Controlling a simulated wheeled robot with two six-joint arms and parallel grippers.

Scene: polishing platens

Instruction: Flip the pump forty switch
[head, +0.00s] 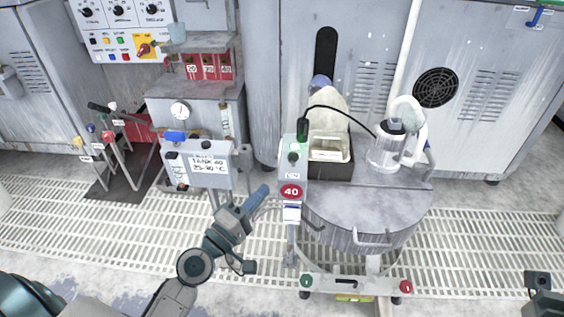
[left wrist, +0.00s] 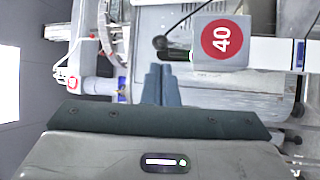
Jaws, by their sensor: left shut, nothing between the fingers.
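The pump forty switch box is a narrow grey-green box (head: 293,165) on a post, with a green-lit top part and a small label on its front. A red round "40" sign (head: 291,191) sits at its lower end. The sign also shows in the left wrist view (left wrist: 221,39), with a small black knob (left wrist: 161,43) beside it. My left gripper (head: 264,190) is shut and empty, just left of the box in the head view. Its blue-grey fingertips (left wrist: 158,68) point toward the knob; I cannot tell whether they touch it. Which way the switch is set is unclear.
A round metal tank (head: 365,215) with a pump and black tray (head: 333,165) stands right of the box. A "TANK 40" panel (head: 205,167) stands left. Levers (head: 110,150) are farther left. A dark part at the lower right edge may belong to my right arm.

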